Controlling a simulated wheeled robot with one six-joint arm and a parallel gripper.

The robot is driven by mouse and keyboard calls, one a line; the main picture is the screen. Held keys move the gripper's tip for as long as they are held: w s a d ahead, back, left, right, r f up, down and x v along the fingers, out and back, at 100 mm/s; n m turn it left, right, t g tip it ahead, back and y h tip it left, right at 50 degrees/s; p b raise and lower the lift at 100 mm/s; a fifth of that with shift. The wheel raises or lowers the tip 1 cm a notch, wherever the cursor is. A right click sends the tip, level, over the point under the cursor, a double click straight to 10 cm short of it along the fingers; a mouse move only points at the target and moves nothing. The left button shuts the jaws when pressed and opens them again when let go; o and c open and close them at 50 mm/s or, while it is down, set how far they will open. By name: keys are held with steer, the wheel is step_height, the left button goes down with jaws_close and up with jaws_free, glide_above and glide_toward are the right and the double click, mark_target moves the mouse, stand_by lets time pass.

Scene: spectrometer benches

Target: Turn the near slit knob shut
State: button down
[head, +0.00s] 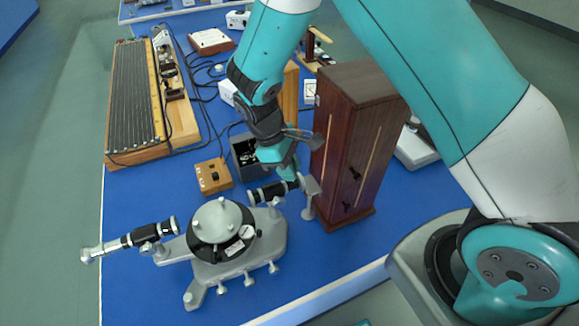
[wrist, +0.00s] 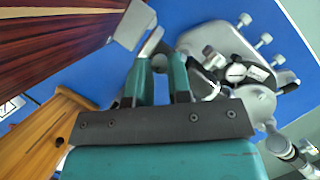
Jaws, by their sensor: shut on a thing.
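The grey spectrometer (head: 222,222) stands on the blue bench, with a round table and a black telescope (head: 130,240) to the left. Its black collimator tube (head: 273,191) points right, to a grey slit end (head: 311,186) close to the wooden cabinet. My gripper (head: 290,172) points down at the slit end of the tube; it also shows in the wrist view (wrist: 161,70). Its teal fingers are close together on a small grey part, the near slit knob (wrist: 159,62). The fingers hide most of the knob, and its turn angle cannot be told.
A tall dark wooden cabinet (head: 352,140) stands right beside my gripper. A dark grey box (head: 243,152) and a small orange-brown box (head: 213,176) stand behind the spectrometer. A long wooden ribbed apparatus (head: 133,95) and loose cables lie at the back left.

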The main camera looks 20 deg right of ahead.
steer(key=c, duration=1.1)
jaws_free()
steer(key=shift+o, duration=0.2)
steer(key=shift+r, duration=0.1)
steer(key=b+v, duration=0.2)
steer(key=v, duration=1.5)
steer(key=shift+r+b, duration=0.2)
steer(key=shift+b, duration=0.1)
steer(key=shift+d, duration=0.1)
